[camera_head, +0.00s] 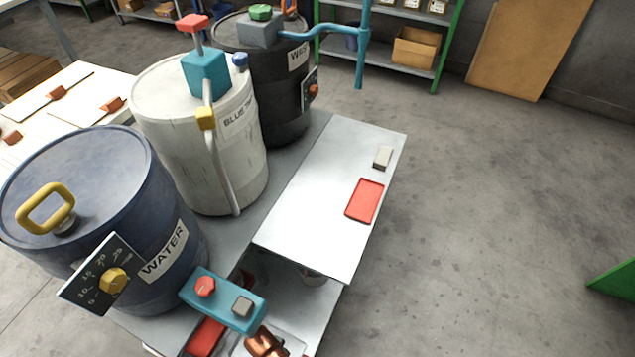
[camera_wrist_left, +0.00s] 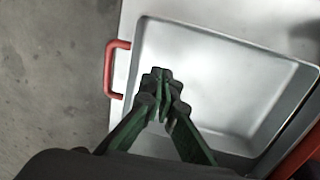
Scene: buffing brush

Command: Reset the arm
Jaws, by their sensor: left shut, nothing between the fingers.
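My left gripper (camera_wrist_left: 160,88) shows in the left wrist view, with green fingers and dark tips. The fingertips are together with nothing between them. The gripper hangs over a pale metal basin (camera_wrist_left: 205,55) with raised walls. I cannot tell its height above the basin floor. A red handle (camera_wrist_left: 112,70) sits on the basin's left side, apart from the fingers. I cannot make out my left gripper in the head view. My right gripper is in neither view.
In the head view, a blue WATER drum (camera_head: 85,175), a white drum (camera_head: 165,100) and a black drum (camera_head: 270,125) stand in a row. A teal control box (camera_head: 222,300) is in front. A grey table (camera_head: 310,200) carries a red tray (camera_head: 364,201).

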